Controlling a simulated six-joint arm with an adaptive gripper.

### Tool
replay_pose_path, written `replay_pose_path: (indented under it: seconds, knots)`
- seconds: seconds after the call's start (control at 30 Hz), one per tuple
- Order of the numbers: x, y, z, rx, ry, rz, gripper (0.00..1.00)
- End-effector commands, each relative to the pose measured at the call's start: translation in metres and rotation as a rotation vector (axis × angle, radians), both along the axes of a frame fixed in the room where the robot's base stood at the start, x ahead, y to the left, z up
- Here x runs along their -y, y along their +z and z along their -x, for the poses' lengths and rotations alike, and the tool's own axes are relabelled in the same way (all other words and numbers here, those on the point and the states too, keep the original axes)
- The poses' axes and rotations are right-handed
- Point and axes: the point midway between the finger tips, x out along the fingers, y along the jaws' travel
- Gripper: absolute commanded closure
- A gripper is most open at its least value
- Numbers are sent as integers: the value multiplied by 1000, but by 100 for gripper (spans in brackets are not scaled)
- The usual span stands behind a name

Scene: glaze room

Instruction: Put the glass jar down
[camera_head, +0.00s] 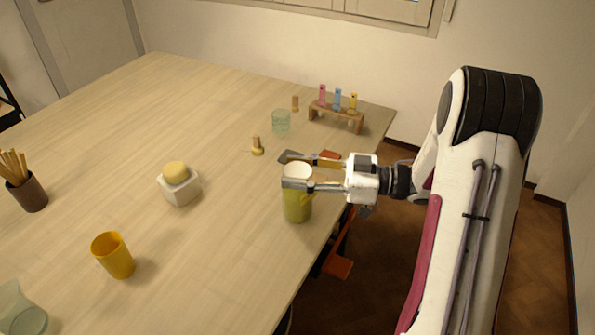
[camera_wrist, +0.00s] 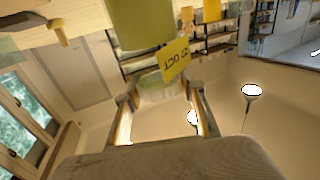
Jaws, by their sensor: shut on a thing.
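The glass jar (camera_head: 297,206) has a yellow-green lower body and a pale top. My gripper (camera_head: 297,171) is shut on it near the top, one finger on each side. The jar is upright over the right edge area of the table (camera_head: 215,250); whether its base touches is unclear. In the wrist view the jar's green part (camera_wrist: 140,22) is cut off by the top edge. Its clear part (camera_wrist: 158,88) lies between the fingertips (camera_wrist: 162,95), and a yellow tag (camera_wrist: 176,58) with writing hangs at its side.
A white block with a yellow round top (camera_head: 180,185), a yellow cup (camera_head: 113,255) and a brown stick holder (camera_head: 28,193) stand left. Behind are a small glass (camera_head: 281,121), a wooden-handled tool (camera_head: 257,146) and a vial rack (camera_head: 337,115). Bare tabletop lies between jar and block.

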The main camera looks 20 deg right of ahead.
Motion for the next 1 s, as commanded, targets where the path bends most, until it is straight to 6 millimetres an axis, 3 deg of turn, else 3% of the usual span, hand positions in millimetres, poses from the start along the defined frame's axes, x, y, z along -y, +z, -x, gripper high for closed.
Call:
replay_pose_path:
  seconds: [0.47, 0.5, 0.57, 1.0]
  knots:
    - [0, -2, 0, 2, 0, -2, 100]
    - [0, -4, 0, -1, 0, 0, 58]
    - [0, -3, 0, 0, 0, 0, 44]
    - [0, -2, 0, 1, 0, 0, 44]
